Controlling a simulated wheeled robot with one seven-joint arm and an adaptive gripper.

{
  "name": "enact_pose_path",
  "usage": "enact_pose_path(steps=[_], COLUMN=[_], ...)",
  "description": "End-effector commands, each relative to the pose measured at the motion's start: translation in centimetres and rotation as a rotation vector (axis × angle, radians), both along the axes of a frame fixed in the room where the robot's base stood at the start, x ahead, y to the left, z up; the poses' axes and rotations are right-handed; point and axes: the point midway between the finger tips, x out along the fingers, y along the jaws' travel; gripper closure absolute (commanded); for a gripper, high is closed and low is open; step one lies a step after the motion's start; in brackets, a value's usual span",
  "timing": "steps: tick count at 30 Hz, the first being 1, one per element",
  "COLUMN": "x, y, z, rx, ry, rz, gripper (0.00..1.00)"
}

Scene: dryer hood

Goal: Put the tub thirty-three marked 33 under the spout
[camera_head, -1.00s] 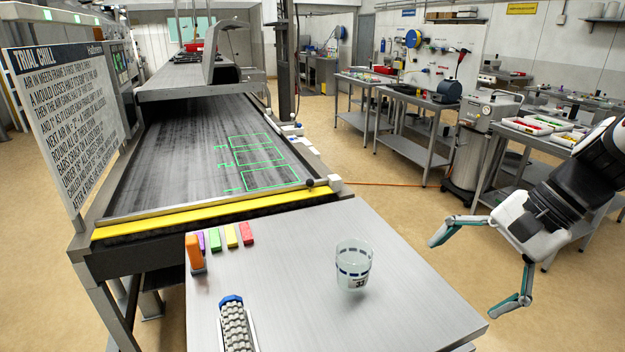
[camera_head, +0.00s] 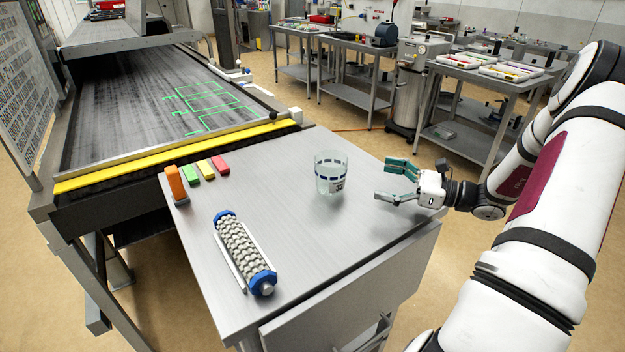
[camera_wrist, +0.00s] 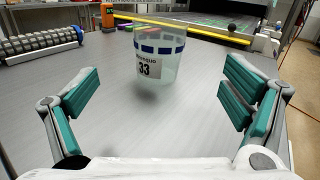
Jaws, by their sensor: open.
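The tub thirty-three (camera_head: 330,174) is a clear cup with a blue dashed band and a label reading 33. It stands upright on the grey metal table (camera_head: 285,262). In the wrist view the tub (camera_wrist: 158,55) is ahead of my gripper, centred between the fingers. My gripper (camera_head: 390,181) is to the right of the tub, low over the table's right side, with its fingers pointing at the tub. In the wrist view my gripper (camera_wrist: 157,97) is open and empty, its teal pads wide apart. No spout can be made out.
A roller with blue ends (camera_head: 244,252) lies on the table at left. An orange block (camera_head: 176,184) stands at the back left beside small coloured blocks (camera_head: 205,169). The conveyor (camera_head: 130,115) with green outlines and a yellow front edge (camera_head: 150,165) lies beyond.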

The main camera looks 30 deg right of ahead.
Motion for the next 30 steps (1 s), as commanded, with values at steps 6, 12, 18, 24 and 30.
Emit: enact_pose_path(steps=[6,12,18,24,30], x=[3.0,5.6,6.7,8.0,10.3], y=[2.4,4.3,5.0,5.9,7.5], z=[0.1,0.0,-0.1,-0.4,-0.7], rx=[0.001,0.000,-0.001,-0.001,-0.001], ry=[-0.001,-0.001,0.001,0.000,0.000], rz=[0.006,0.005,0.004,0.006,0.006], gripper=[0.06,0.06,0.06,0.06,0.06])
